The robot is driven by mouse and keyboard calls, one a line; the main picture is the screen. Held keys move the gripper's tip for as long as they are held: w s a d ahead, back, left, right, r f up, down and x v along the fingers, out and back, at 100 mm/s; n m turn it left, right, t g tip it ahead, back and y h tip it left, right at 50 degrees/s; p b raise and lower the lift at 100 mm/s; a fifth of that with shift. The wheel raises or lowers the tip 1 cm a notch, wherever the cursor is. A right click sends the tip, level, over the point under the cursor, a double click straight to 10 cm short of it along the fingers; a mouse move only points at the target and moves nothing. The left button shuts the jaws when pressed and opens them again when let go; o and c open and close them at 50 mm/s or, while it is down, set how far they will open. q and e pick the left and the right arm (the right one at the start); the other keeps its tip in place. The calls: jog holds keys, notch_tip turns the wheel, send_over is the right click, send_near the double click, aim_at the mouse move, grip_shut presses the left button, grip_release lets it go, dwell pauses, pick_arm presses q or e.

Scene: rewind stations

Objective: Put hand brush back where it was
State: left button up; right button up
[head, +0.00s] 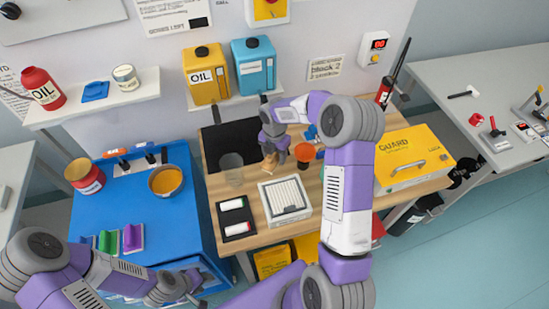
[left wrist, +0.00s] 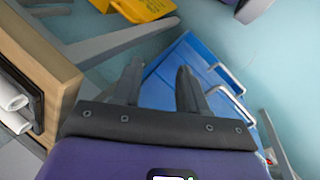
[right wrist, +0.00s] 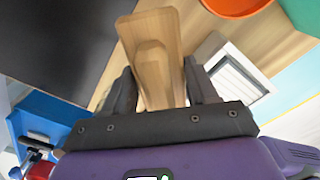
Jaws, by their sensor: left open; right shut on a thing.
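My right gripper (head: 274,154) is over the back of the wooden table, near the black panel. It is shut on a light wooden piece, which I take to be the hand brush (head: 269,164). In the right wrist view the hand brush (right wrist: 152,55) shows as a pale wooden body between the fingers (right wrist: 163,90). I see no bristles, and cannot tell whether it touches the table. My left gripper (head: 187,292) is low by the front of the blue cabinet. In the left wrist view its fingers (left wrist: 160,88) are apart with nothing between them.
On the wooden table (head: 245,257) are a black panel (head: 226,138), a grey cup (head: 231,166), an orange cup (head: 304,153), a white filter frame (head: 285,199), white rolls (head: 235,217) and a yellow case (head: 410,158). The blue cabinet (head: 140,205) stands left, holding a bowl (head: 166,181).

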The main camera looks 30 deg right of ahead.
aim_at(275, 160)
notch_tip(275, 160, down, 2)
jog(key=shift+f, duration=0.1)
jog(key=shift+f+b, duration=0.4)
jog(key=shift+f, duration=0.2)
jog(key=o, duration=1)
